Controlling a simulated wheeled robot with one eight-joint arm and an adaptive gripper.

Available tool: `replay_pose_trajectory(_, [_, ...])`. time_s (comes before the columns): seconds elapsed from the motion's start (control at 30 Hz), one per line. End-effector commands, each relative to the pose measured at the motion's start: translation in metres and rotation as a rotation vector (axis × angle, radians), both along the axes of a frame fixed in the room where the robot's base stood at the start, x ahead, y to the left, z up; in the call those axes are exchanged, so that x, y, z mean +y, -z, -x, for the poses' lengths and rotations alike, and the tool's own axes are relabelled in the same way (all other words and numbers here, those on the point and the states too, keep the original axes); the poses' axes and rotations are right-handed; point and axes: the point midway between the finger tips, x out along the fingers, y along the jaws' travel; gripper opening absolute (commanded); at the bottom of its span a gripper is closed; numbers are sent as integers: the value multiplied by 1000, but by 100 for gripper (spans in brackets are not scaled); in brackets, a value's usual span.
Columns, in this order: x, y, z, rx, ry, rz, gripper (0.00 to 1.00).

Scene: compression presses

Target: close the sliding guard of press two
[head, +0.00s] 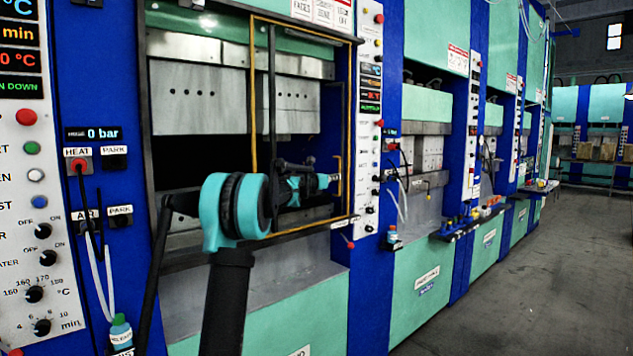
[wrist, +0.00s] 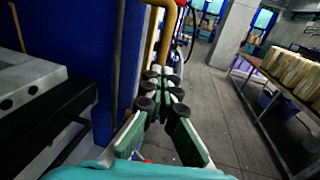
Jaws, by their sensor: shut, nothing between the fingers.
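The sliding guard (head: 252,100) is a yellow-edged frame with a dark border across the right part of the near press's opening. The left part of that opening is uncovered. I cannot read a press number. Its yellow handle (head: 340,163) is an upright bar near the guard's right edge, and a yellow bar also shows in the wrist view (wrist: 167,42). My gripper (head: 328,182) is at the handle in the head view. In the wrist view my gripper (wrist: 162,82) has its fingers together and empty, close to the yellow bar. I cannot tell whether they touch it.
A control panel (head: 20,230) is at the left and a narrower panel (head: 370,110) is right of the opening. More presses (head: 425,200) run along the wall to the right. The grey floor (head: 520,280) is clear. A loaded rack (wrist: 290,80) shows in the wrist view.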

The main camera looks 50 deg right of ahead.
Motion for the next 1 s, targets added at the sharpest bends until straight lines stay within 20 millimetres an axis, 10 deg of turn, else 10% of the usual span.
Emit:
replay_pose_trajectory(0.4, [-69, 0, 16, 0, 0, 0, 0])
replay_pose_trajectory(1.0, [-76, -1, 18, 1, 1, 1, 0])
